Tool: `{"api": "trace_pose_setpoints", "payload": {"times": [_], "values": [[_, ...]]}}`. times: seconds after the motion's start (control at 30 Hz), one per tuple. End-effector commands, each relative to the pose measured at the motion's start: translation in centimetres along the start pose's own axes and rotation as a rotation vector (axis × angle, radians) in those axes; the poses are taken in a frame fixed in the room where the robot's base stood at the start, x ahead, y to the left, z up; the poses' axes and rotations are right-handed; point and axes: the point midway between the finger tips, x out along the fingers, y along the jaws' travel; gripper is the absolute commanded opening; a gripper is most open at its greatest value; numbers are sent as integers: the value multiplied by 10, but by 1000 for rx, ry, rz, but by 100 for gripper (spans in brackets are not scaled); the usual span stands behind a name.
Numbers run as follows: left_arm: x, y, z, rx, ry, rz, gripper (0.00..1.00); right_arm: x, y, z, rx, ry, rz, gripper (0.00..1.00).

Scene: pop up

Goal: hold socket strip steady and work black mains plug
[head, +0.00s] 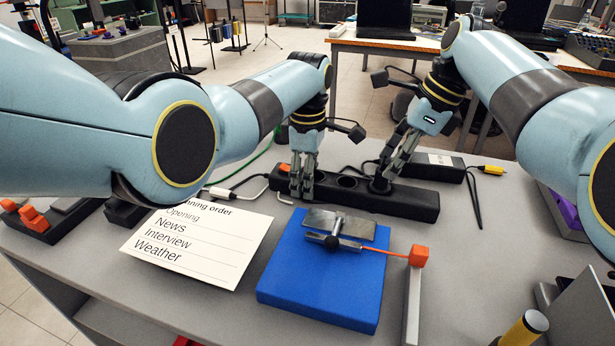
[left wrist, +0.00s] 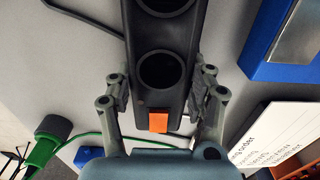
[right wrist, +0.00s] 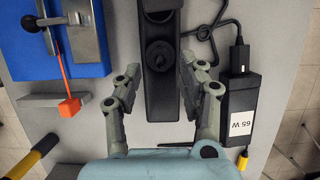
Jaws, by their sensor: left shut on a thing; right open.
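The black socket strip (head: 412,203) lies on the grey table behind the blue block. My left gripper (head: 302,190) is shut across its left end, one finger on each side, beside the orange switch (left wrist: 158,122). Empty round sockets (left wrist: 163,70) show in the left wrist view. The black mains plug (right wrist: 159,56) sits on the strip at a socket towards the right; how deep it sits I cannot tell. My right gripper (head: 388,170) is open just above it, its fingers spread either side of strip and plug in the right wrist view (right wrist: 155,90).
In front are a blue block (head: 310,275) with a metal lever, an orange-tipped arm (head: 417,256) and a printed sheet (head: 200,240). A black 65 W power adapter (right wrist: 241,105) and its cable lie behind the strip. A green cable (left wrist: 85,136) runs near the left end.

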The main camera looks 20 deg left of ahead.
Motion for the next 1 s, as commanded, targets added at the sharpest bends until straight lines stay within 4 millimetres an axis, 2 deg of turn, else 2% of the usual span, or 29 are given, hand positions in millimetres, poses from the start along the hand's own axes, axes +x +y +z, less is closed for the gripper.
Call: {"api": "trace_pose_setpoints", "payload": {"times": [0.23, 0.57, 0.87, 1.0], "values": [[0, 0, 0, 0, 0, 0, 3, 22, 0, 0, -2, 0, 1, 40], [0, 0, 0, 0, 0, 0, 3, 26, -1, 0, -2, -1, -1, 40], [0, 0, 0, 0, 0, 0, 3, 26, -1, 0, -2, -1, -1, 1], [0, 0, 0, 0, 0, 0, 3, 25, -1, 0, -2, -1, -1, 0]]}}
